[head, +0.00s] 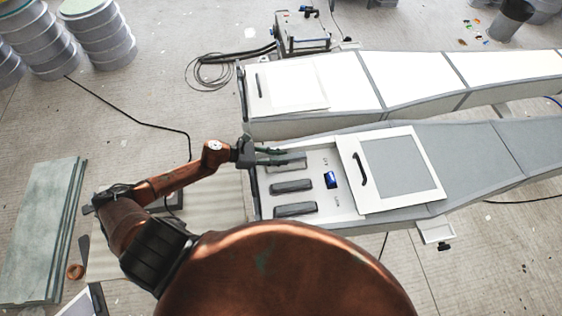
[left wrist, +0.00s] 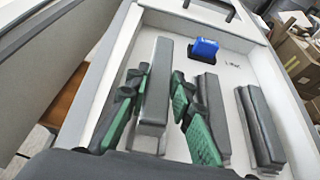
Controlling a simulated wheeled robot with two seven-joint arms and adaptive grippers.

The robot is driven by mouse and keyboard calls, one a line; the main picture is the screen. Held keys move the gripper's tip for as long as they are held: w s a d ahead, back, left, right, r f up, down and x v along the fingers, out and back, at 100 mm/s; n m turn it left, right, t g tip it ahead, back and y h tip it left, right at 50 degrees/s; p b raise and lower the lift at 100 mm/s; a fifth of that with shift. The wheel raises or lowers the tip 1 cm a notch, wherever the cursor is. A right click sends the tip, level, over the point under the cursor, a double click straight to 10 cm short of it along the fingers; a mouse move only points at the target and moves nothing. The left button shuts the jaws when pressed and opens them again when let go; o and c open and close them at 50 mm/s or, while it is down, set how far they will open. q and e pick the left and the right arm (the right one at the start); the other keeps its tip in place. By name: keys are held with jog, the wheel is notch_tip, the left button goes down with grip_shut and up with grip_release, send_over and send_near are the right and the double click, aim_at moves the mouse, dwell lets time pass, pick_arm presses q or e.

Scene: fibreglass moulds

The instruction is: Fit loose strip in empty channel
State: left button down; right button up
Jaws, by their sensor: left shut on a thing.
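A shallow white tray-like recess (head: 322,205) holds three parallel grey bars. My left gripper (head: 283,156) is over the farthest bar (head: 290,164) in the head view. In the left wrist view my left gripper (left wrist: 155,105) has its green-padded fingers on either side of this pale grey strip (left wrist: 160,72), shut on it. A middle bar (head: 291,186) and a near bar (head: 296,209) have dark tops; they also show in the left wrist view, the middle one (left wrist: 212,110) close to the right finger. Whether the held strip sits in a channel is hidden. My right gripper is not in view.
A small blue object (head: 330,179) stands in the recess past the bars' ends. A white-framed grey panel with a black handle (head: 400,170) lies to the right. A second long white mould (head: 350,80) stands behind. Cables lie on the floor.

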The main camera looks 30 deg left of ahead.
pick_arm(q)
jog(key=f, duration=0.2)
jog(key=f+p, duration=0.1)
jog(key=shift+d+f, duration=0.1)
jog(key=shift+d, duration=0.15)
jog(key=shift+s+f, duration=0.15)
jog(key=c, duration=1.7)
grip_release()
jog(key=b+v, duration=0.3)
jog(key=v, duration=0.9)
